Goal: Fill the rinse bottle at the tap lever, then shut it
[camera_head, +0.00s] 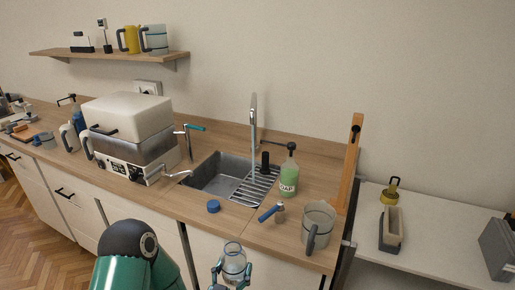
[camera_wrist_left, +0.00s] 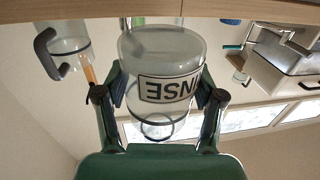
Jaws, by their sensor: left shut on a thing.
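My left gripper (camera_head: 231,272) is shut on the clear rinse bottle (camera_head: 234,259), in front of the counter at the bottom of the head view. In the left wrist view the fingers press both sides of the bottle (camera_wrist_left: 165,55), whose label partly reads "RINSE", upside down. The bottle looks clear, with no liquid I can make out. A chrome tap (camera_head: 253,125) rises behind the sink. A post with a teal lever (camera_head: 195,128) stands left of the sink. A round blue cap (camera_head: 213,206) lies on the counter's front edge. My right gripper is out of view.
The grey sink (camera_head: 212,172) has a drying rack at its right. A steel-and-cream appliance (camera_head: 128,130) stands left. An upright wooden board (camera_head: 350,165) edges the counter.

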